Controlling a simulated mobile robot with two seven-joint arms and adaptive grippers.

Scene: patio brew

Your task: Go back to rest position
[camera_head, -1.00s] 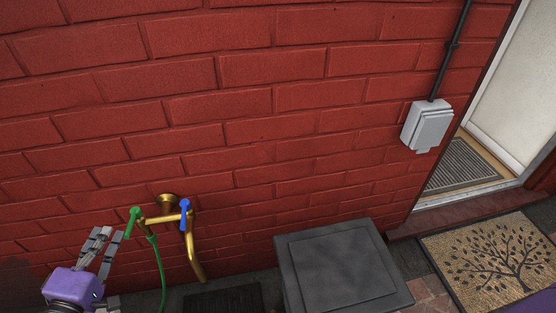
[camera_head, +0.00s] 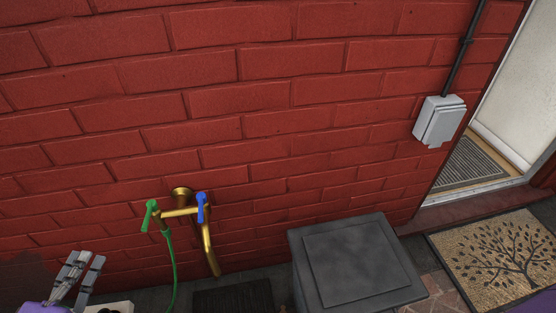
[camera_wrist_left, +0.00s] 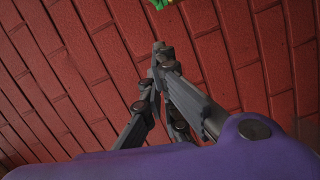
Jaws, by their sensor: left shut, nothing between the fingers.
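My left gripper (camera_head: 82,273) is at the lower left of the head view, below and left of the brass tap. It also shows in the left wrist view (camera_wrist_left: 157,75), with its fingers together and nothing between them, against the brick wall. It is apart from the tap. The brass double tap (camera_head: 182,211) is on the wall, with a green lever (camera_head: 150,213) at left and a blue lever (camera_head: 201,207) at right. A bit of green (camera_wrist_left: 160,3) shows at the top edge of the wrist view. My right gripper is not in view.
A green hose (camera_head: 172,270) hangs from the tap. A dark grey box (camera_head: 358,264) stands at bottom centre-right. A dark grate (camera_head: 233,297) lies beneath the spout. A tree-pattern doormat (camera_head: 497,255) lies by the doorway at right. A grey switch box (camera_head: 439,121) is on the wall.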

